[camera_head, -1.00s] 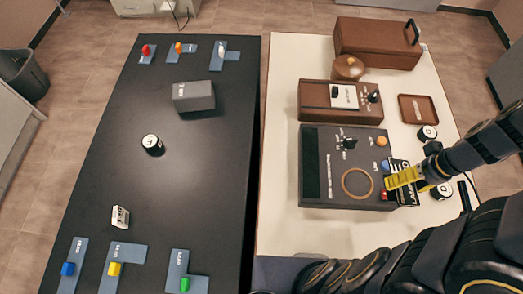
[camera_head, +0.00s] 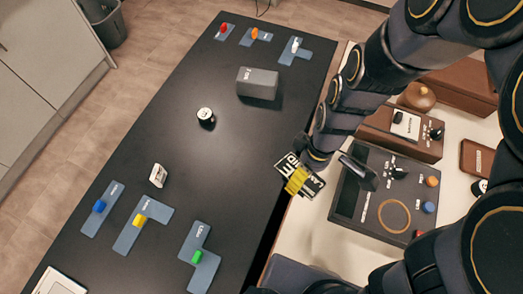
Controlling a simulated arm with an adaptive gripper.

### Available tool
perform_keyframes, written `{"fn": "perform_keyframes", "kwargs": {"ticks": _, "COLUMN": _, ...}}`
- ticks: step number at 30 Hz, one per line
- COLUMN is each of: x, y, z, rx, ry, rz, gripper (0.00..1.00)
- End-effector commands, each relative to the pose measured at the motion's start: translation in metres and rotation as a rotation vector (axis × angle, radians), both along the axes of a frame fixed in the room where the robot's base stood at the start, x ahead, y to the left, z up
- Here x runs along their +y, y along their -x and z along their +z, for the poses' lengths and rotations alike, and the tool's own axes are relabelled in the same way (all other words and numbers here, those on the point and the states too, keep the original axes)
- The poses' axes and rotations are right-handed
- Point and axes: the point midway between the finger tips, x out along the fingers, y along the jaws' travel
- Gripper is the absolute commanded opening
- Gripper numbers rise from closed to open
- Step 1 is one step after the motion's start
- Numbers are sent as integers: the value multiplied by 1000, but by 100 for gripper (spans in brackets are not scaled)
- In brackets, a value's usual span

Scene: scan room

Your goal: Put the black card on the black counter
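The black card (camera_head: 313,186), with white print, is at the yellow fingertips of my gripper (camera_head: 297,180). My gripper appears shut on the card, with the fingers across its middle. The card is around the right edge of the black counter (camera_head: 235,150), its left end overlapping the counter in the picture. Its exact height above the counter cannot be told. My arm comes down from the upper right and hides part of the counter's right edge.
A grey box (camera_head: 258,84), a black-and-white round container (camera_head: 206,117) and a small white box (camera_head: 158,175) stand on the counter. Blue shaped pieces with coloured pegs lie at both ends. The counter's middle right is clear. A control console (camera_head: 345,195) is on the white table.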

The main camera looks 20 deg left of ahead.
Motion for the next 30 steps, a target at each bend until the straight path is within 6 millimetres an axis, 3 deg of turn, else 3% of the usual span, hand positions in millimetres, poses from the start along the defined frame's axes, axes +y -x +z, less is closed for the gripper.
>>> {"fn": "perform_keyframes", "kwargs": {"ticks": 1, "x": 14, "y": 9, "z": -1, "rx": -2, "ry": 0, "rz": 68, "gripper": 23}}
{"fn": "perform_keyframes", "kwargs": {"ticks": 6, "x": 47, "y": 38, "z": -3, "rx": -6, "ry": -1, "rz": 239, "gripper": 23}}
{"fn": "perform_keyframes", "kwargs": {"ticks": 15, "x": 71, "y": 66, "z": -5, "rx": -9, "ry": -1, "rz": 385, "gripper": 23}}
{"fn": "perform_keyframes", "kwargs": {"ticks": 20, "x": 86, "y": 56, "z": -14, "rx": -8, "ry": 0, "rz": 394, "gripper": 23}}
{"fn": "perform_keyframes", "kwargs": {"ticks": 30, "x": 144, "y": 11, "z": -47, "rx": -11, "ry": -1, "rz": 392, "gripper": 23}}
